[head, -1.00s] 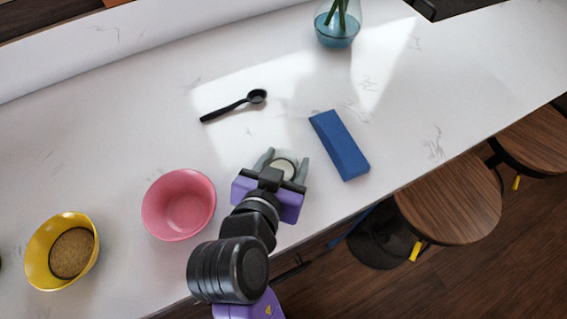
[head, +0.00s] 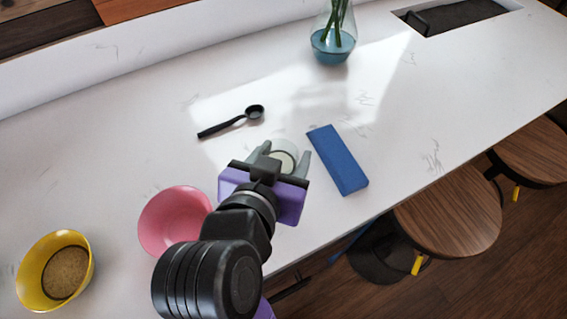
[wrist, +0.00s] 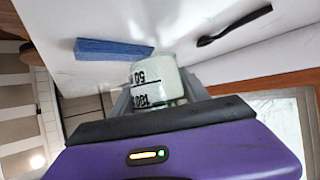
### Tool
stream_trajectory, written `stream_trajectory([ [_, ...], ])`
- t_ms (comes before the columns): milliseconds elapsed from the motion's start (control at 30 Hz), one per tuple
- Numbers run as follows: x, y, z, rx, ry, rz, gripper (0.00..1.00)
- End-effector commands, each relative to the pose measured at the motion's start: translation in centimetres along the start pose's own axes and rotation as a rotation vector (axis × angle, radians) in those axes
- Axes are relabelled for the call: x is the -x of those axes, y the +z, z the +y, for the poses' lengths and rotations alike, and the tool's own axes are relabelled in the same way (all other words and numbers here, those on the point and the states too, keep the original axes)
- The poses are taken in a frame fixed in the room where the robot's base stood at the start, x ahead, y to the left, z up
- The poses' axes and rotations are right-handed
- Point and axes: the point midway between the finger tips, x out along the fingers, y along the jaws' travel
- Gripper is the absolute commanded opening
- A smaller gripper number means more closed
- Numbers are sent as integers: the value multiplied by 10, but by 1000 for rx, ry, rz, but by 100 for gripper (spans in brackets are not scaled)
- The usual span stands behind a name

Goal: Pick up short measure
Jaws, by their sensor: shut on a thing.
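The short measure (head: 284,158) is a small pale, clear cup with black markings, which read 50 and 100 in the wrist view (wrist: 155,80). My gripper (head: 281,160) is shut on it, one grey finger on each side. In the head view it is over the white counter, between the black spoon and the blue block. In the wrist view the measure's lower part is hidden behind the gripper body. I cannot tell how far it is above the counter.
A blue block (head: 338,160) lies just right of my gripper. A black spoon (head: 231,122) lies behind it. A pink bowl (head: 172,219) and a yellow bowl (head: 28,278) with brown contents stand left. A vase (head: 333,45) and sink (head: 458,14) are far back. Stools (head: 447,215) stand beyond the counter's edge.

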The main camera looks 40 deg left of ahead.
Motion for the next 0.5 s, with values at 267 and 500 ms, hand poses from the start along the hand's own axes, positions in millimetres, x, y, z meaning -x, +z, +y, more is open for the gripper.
stream_trajectory([
  [267, 17, -32, -1, -3, -2, 5, 7],
  [500, 30, -56, 0, -2, -2, 4, 7],
])
